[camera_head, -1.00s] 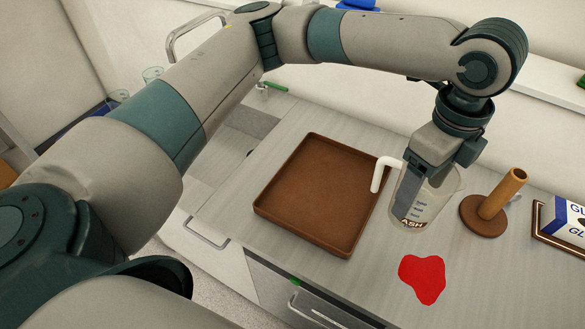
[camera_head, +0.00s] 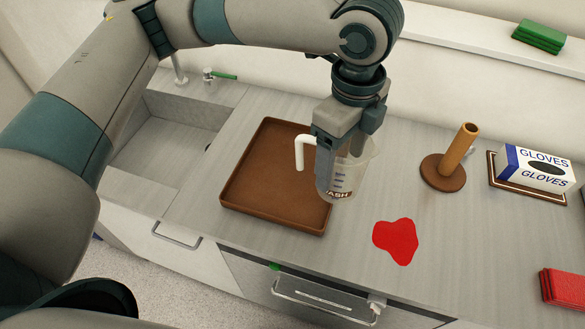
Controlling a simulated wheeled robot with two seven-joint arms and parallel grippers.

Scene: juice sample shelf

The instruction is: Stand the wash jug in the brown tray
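The wash jug (camera_head: 340,181) is a clear vessel with a white handle on its left and dark lettering ending in "ASH". It appears upright at the right edge of the brown tray (camera_head: 262,203) in the picture, overlapping that rim. I cannot tell whether it touches the tray or hangs above it. My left gripper (camera_head: 328,165) points down at the jug, with a finger in front of its wall near the handle. It looks shut on the jug's wall, and the far finger is mostly hidden. The tray is empty and flat on the counter. My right gripper is not in view.
A red spill (camera_head: 396,241) lies on the counter right of the tray. A wooden post on a round base (camera_head: 443,173), a gloves box (camera_head: 540,170) and a red cloth stack (camera_head: 564,288) stand further right. A sink (camera_head: 160,150) lies left of the tray.

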